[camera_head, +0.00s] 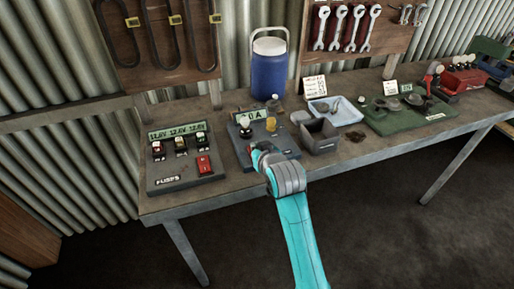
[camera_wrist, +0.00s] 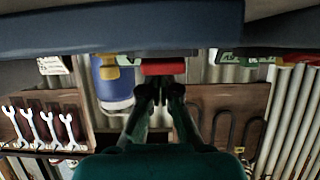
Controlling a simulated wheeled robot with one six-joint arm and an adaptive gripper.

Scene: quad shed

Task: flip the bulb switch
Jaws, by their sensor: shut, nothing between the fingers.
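A dark panel (camera_head: 236,148) on the bench carries a display reading about 0A (camera_head: 256,114) and a small round bulb (camera_head: 244,121). My gripper (camera_head: 257,153) is over the front part of this panel and hides much of it. A bit of red shows beside the fingertips. In the wrist view, which looks upside down, my gripper (camera_wrist: 160,93) is shut and empty. A red switch-like block (camera_wrist: 169,67) is right at the fingertips. I cannot tell whether they touch it, or which way the switch is set.
A fuse panel (camera_head: 160,182) with a red switch (camera_head: 203,165) stands to the left. A grey bin (camera_head: 319,137) is close on the right, with a pale blue tray (camera_head: 347,113) beyond. A blue cooler (camera_head: 269,70) stands behind. Bare bench lies in front of the panels.

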